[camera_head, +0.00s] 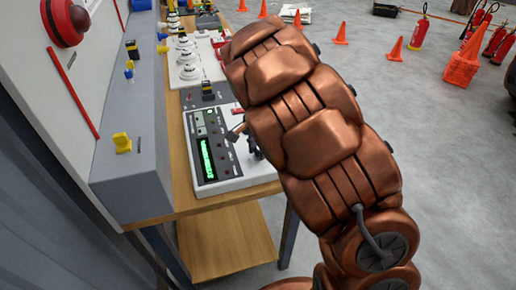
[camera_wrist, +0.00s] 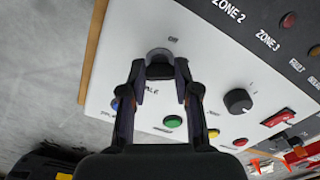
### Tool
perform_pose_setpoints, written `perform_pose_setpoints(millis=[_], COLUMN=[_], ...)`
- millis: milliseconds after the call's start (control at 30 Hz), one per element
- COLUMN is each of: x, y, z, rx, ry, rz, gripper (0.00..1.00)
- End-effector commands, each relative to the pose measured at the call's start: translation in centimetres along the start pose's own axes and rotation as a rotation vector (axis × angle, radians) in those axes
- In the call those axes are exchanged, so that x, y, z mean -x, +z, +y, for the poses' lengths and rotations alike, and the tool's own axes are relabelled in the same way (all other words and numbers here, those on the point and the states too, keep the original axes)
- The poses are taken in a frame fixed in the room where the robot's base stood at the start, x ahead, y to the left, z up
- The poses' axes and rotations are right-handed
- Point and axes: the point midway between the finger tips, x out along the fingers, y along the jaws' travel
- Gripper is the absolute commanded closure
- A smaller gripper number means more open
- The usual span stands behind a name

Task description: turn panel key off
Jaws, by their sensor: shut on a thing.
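The white control panel (camera_head: 228,171) lies on the wooden bench, with a lit green display. In the wrist view its white face (camera_wrist: 205,70) is close and tilted. A dark round key switch (camera_wrist: 159,54) stands out from it below a small "Off" label. My gripper (camera_wrist: 160,74) has its two fingers on either side of the key, shut on it. The key's exact angle cannot be told, as the fingers hide much of it. In the head view my gripper (camera_head: 249,146) is over the panel's right part, largely hidden by my arm.
Near the key are a black knob (camera_wrist: 237,101), a green button (camera_wrist: 173,122) and a red switch (camera_wrist: 278,118). White detectors (camera_head: 188,72) stand farther along the bench. A grey box (camera_head: 133,165) borders the panel's left. Orange cones (camera_head: 396,49) and extinguishers (camera_head: 420,33) stand on open floor.

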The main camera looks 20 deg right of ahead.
Motion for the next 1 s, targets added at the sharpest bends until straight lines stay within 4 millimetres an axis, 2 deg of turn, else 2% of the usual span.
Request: perform_pose_setpoints(millis=[367, 1000], x=[-0.42, -0.41], y=[0.04, -0.02], z=[0.03, -0.06], rx=[0.112, 0.683], ry=[0.000, -0.003], rz=[-0.002, 0.002], gripper=[1.00, 1.00])
